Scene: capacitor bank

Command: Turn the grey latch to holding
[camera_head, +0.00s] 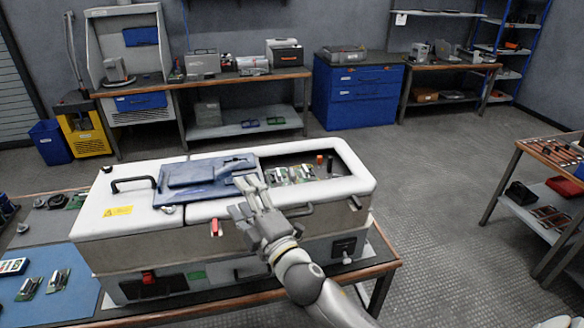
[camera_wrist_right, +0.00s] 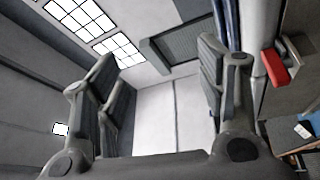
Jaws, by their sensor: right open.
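A white-topped machine case (camera_head: 120,205) stands on the bench, with a dark blue panel (camera_head: 190,182) lying on its top. A grey bar-shaped piece (camera_head: 230,165) lies on the panel's right part; I cannot tell for sure whether it is the grey latch, or which position it is in. A red latch (camera_head: 214,227) is on the case's front; a red part also shows in the wrist view (camera_wrist_right: 274,68). My left gripper is out of view.
An open bay (camera_head: 292,174) with green boards lies right of the panel. A black handle (camera_head: 133,183) rises at the case's left. A blue mat (camera_head: 60,280) with small parts lies at front left. The floor to the right is clear up to another bench (camera_head: 552,152).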

